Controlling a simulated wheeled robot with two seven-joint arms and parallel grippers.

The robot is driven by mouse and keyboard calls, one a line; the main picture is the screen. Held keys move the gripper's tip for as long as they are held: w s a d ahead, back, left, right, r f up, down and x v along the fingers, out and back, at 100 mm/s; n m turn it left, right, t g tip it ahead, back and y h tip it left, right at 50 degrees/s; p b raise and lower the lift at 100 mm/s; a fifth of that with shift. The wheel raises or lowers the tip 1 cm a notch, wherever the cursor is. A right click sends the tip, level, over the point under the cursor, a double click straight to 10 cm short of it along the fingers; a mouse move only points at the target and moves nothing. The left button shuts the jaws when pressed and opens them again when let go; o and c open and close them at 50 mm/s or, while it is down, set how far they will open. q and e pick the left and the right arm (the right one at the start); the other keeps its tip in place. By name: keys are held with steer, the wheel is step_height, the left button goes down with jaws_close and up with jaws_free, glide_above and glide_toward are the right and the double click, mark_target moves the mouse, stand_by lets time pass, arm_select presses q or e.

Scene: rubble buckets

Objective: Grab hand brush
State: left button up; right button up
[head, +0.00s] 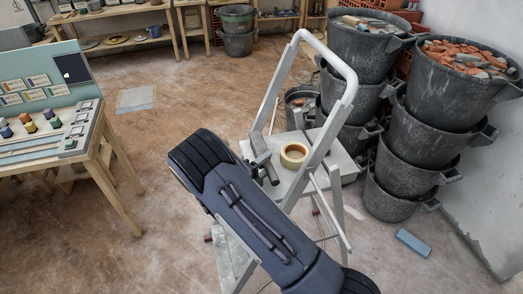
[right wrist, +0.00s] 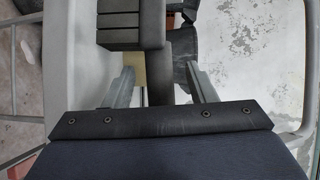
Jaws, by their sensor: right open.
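The hand brush (head: 263,158) looks like a dark grey bar lying on the upper platform of a grey stepladder (head: 322,153), left of a tape roll (head: 294,155). In the right wrist view, what seems to be its dark grooved head (right wrist: 130,28) is at the top, with a dark handle (right wrist: 158,88) below. My right gripper (right wrist: 159,68) is open. The handle shows between its two grey fingers, with gaps on both sides. I cannot tell how deep it sits. In the head view my right arm hides most of this gripper. My left gripper is not in view.
Stacked black buckets (head: 420,142) with rubble stand behind and right of the ladder. The ladder's raised rail (head: 345,85) arches beside the platform. A wooden table (head: 112,178) is at left. A blue block (head: 412,243) lies on the floor. Floor between table and ladder is mostly clear.

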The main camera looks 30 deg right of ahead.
steer(key=shift+x, duration=1)
jaws_close()
